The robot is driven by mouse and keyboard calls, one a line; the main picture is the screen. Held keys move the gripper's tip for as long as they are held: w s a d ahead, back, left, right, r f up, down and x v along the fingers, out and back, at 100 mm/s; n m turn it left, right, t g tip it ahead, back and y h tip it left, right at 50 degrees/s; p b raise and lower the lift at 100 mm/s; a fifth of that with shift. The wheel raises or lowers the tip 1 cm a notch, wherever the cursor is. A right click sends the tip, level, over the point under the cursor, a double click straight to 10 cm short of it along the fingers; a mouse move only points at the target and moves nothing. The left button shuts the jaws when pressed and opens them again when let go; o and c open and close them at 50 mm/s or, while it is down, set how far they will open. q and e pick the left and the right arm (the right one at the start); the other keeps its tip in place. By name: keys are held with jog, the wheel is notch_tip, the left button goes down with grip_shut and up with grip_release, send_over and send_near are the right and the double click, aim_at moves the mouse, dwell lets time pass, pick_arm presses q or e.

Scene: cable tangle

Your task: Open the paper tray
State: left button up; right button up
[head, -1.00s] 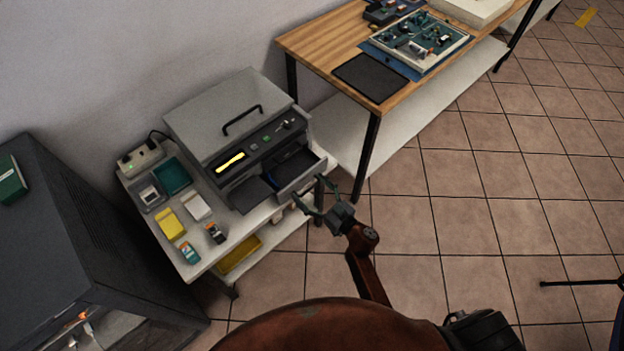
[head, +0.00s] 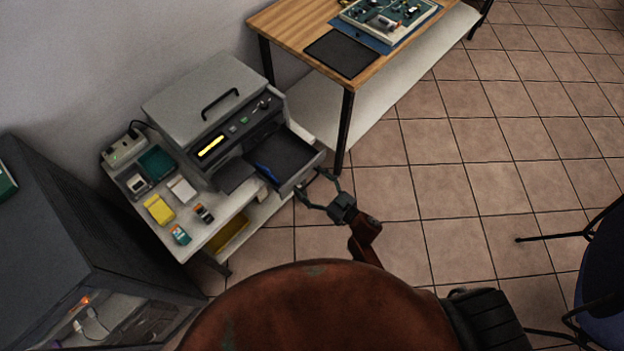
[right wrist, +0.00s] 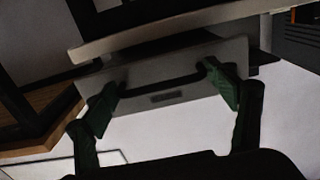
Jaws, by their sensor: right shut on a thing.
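The grey printer (head: 215,115) stands on a white cart, with its paper tray (head: 285,155) pulled well out at the front right. The tray's dark inside shows, with a blue piece (head: 266,172) in it. My right gripper (head: 311,183) is at the tray's outer front. In the right wrist view my right gripper (right wrist: 170,88) has its two green fingers at the ends of a dark handle on the pale tray front (right wrist: 165,98), and is shut on it. The exact finger contact is dark and hard to see. My left gripper is not in view.
The cart top (head: 190,240) holds small boxes, a teal tray and a power strip. A wooden workbench (head: 300,25) stands behind to the right. A dark cabinet (head: 60,230) is at the left. Tiled floor (head: 450,180) is free at the right; a chair (head: 600,265) stands at the right edge.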

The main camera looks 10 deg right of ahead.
jog(key=shift+s+a+f, duration=0.1)
jog(key=shift+a, duration=0.05)
jog(key=o, duration=1.4)
jog(key=v, duration=1.2)
